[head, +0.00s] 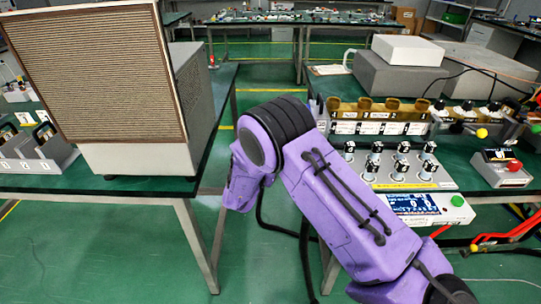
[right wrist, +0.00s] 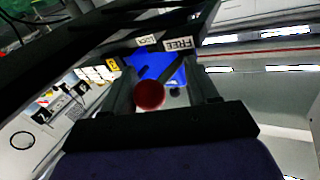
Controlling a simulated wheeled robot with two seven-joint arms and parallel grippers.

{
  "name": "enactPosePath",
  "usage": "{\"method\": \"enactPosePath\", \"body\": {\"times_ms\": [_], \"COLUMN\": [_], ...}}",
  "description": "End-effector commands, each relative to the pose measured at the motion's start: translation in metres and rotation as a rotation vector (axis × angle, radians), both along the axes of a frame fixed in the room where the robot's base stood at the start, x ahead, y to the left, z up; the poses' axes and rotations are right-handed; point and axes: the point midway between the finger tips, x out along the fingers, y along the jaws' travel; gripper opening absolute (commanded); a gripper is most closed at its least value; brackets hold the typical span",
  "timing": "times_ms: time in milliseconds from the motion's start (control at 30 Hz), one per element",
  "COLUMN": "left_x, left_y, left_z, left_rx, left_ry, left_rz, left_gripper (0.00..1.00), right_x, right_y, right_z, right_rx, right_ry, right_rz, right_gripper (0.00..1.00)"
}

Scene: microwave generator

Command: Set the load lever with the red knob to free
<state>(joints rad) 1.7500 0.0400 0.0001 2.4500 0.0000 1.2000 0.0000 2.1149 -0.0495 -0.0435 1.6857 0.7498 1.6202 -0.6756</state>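In the right wrist view, a round red knob (right wrist: 150,95) shows in the gap between the fingers of my right gripper (right wrist: 165,92). The fingers are apart, and the knob is nearer the left one; I cannot tell whether it touches. Behind the knob is a blue surface (right wrist: 150,64) with a dark bar across it. A white label reading FREE (right wrist: 180,43) and another small white label (right wrist: 146,40), hard to read, lie just beyond. In the head view my purple right arm hides this spot and its own gripper. My left gripper is not in view.
In the head view a large grilled box (head: 95,75) stands on the left table. The right table holds a switch panel with a green button (head: 458,200), a small box with a red button (head: 514,167) and grey blocks (head: 395,78). A floor gap separates the tables.

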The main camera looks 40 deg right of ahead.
Motion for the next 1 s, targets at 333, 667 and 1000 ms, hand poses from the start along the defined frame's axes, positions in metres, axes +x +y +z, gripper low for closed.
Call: {"method": "enactPosePath", "body": {"times_ms": [333, 667, 1000], "left_x": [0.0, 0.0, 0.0], "left_y": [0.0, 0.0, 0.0], "left_z": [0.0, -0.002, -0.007], "left_rx": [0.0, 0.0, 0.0], "left_ry": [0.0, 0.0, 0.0], "left_rz": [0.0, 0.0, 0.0], "left_gripper": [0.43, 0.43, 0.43], "right_x": [0.004, -0.002, -0.034], "right_y": [0.004, 0.018, 0.087], "right_z": [0.002, 0.002, 0.002], "right_rx": [0.0, 0.0, 0.0], "right_ry": [-0.004, -0.004, -0.004], "right_rz": [0.012, 0.013, 0.014], "right_gripper": [0.58, 0.58, 0.58]}}
